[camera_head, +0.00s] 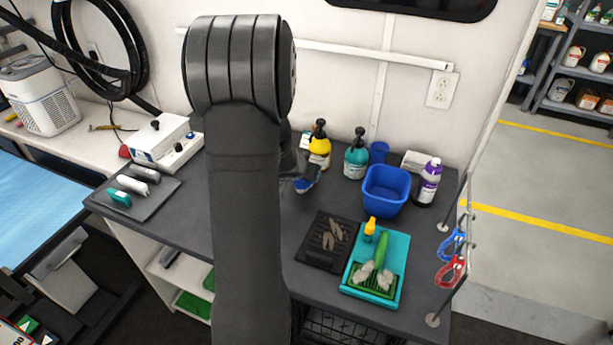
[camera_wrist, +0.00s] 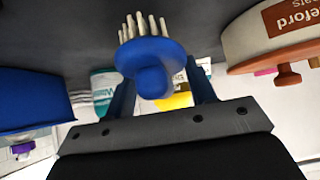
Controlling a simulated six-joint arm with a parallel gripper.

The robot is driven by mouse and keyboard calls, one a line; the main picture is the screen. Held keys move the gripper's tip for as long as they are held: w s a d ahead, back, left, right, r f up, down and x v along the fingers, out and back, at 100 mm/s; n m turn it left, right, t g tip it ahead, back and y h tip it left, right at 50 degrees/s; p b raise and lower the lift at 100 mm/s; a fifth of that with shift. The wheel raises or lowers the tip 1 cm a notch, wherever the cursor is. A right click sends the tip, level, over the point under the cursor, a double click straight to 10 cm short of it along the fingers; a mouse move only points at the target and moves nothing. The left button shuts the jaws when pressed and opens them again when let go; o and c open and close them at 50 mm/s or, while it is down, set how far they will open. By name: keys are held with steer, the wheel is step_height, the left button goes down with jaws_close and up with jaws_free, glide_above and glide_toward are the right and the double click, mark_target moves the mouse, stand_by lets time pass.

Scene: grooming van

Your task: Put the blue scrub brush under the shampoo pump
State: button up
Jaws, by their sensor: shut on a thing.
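My gripper (camera_wrist: 158,88) is shut on the blue scrub brush (camera_wrist: 150,55), with one finger on each side of its rounded handle. The brush's pale bristles point toward the dark table top, which fills the top of the wrist view. In the head view the blue brush (camera_head: 305,185) shows just right of my arm, in front of the pump bottles; my arm hides most of the gripper. A yellow pump bottle (camera_head: 319,152) and a teal pump bottle (camera_head: 355,162) stand behind it, both with black pump heads. I cannot tell which is the shampoo pump.
A black tray (camera_head: 318,254) and a teal tray (camera_head: 401,262) lie in front. A round lettered container (camera_wrist: 265,32) is close at the right in the wrist view.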

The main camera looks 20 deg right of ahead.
steer(key=shift+f, duration=0.85)
steer(key=shift+f, duration=0.1)
steer(key=o, duration=1)
steer(key=v, duration=1.2)
